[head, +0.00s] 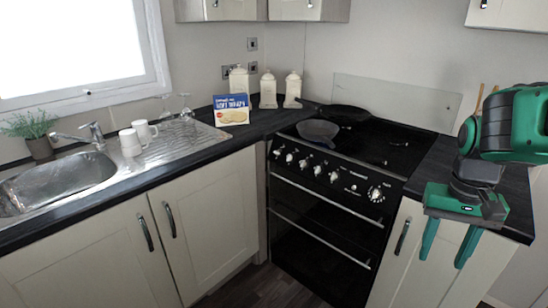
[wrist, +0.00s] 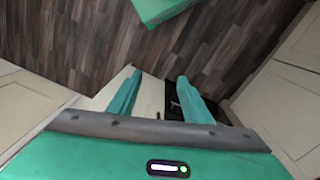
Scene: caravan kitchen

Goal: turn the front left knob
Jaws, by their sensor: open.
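A row of several silver knobs (head: 317,170) runs along the front panel of the black cooker (head: 318,238) in the head view. The leftmost knob (head: 277,152) is at the panel's left end, and a larger knob (head: 375,194) is at its right end. Which knob works the front left burner cannot be told. My green gripper (head: 442,262) hangs fingers down in front of the cupboard right of the cooker, apart from all the knobs. It is open and empty. The wrist view shows its two fingers (wrist: 159,79) spread, with the floor beyond; no knob can be made out there.
Two dark pans (head: 318,131) stand on the hob. Oven handles (head: 320,210) stick out below the knobs. The right worktop (head: 437,165) ends near my arm. A sink (head: 60,182), mugs (head: 131,142) and a box (head: 231,109) are at left. Wood floor (wrist: 80,45) is clear.

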